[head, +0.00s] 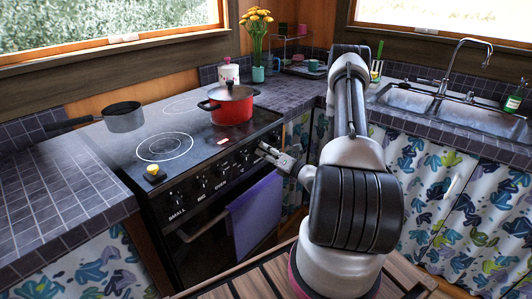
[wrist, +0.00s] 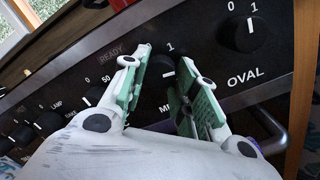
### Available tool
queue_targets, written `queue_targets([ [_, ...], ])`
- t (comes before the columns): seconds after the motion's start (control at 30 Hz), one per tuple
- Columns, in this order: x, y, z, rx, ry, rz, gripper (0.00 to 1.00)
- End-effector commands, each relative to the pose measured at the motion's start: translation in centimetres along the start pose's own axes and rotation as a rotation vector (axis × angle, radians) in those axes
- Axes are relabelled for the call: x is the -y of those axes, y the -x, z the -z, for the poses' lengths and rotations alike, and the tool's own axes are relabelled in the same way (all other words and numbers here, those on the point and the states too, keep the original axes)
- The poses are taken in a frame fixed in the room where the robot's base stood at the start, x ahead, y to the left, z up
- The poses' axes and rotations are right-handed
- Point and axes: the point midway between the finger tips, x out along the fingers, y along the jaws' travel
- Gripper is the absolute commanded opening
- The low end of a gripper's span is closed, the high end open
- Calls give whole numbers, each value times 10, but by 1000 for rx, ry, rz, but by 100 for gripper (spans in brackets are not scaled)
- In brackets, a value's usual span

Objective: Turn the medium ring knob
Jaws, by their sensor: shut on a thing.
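The black stove panel carries a row of knobs. In the wrist view, a dark knob (wrist: 160,68) stands between my gripper's green-padded fingers (wrist: 163,62), with a "1" above it. The label below it starts with "M"; the rest is hidden by a finger, and so is part of the knob. My gripper is shut on this knob. In the head view, my gripper (head: 264,150) reaches the right part of the panel from the front, hiding the knob it holds. The knob labelled OVAL (wrist: 242,33) is just to the right, its white mark pointing up.
More knobs (wrist: 47,121) line the panel to the left. A red pot (head: 231,108) and a grey pan (head: 124,117) stand on the glass hob (head: 150,130). A purple towel (head: 254,212) hangs on the oven door below my gripper. A yellow-topped black object (head: 154,174) sits at the hob's front left.

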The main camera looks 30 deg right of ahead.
Motion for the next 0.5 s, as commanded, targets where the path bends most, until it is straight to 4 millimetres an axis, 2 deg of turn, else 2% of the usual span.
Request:
queue_targets([
  [0.47, 1, 1, 1, -1, -15, 4, 5],
  [0.5, 1, 1, 1, -1, -15, 5, 36],
])
